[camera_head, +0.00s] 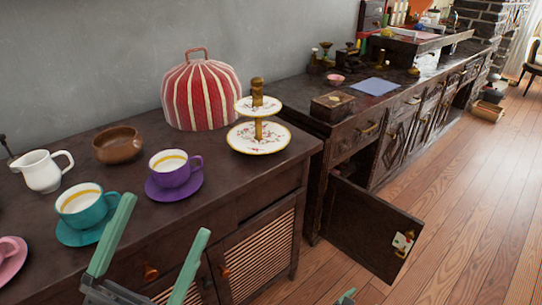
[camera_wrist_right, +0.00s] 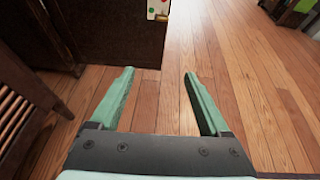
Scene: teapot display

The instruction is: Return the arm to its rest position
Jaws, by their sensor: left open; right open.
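My left gripper (camera_head: 167,232) is open and empty in the head view, in front of the dark cabinet, with its green fingers pointing up. One finger overlaps the view of the teal cup (camera_head: 80,202) and its saucer. My right gripper (camera_wrist_right: 159,85) is open and empty in the right wrist view, over the wooden floor. In the head view only a small green tip (camera_head: 346,297) shows at the bottom edge, beside the open cabinet door.
The cabinet top (camera_head: 235,177) holds a purple cup (camera_head: 175,168), white jug (camera_head: 42,171), brown bowl (camera_head: 118,145), striped tea cosy (camera_head: 201,92) and tiered stand (camera_head: 258,137). An open door (camera_head: 362,230) juts over the floor. Floor to its right is clear.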

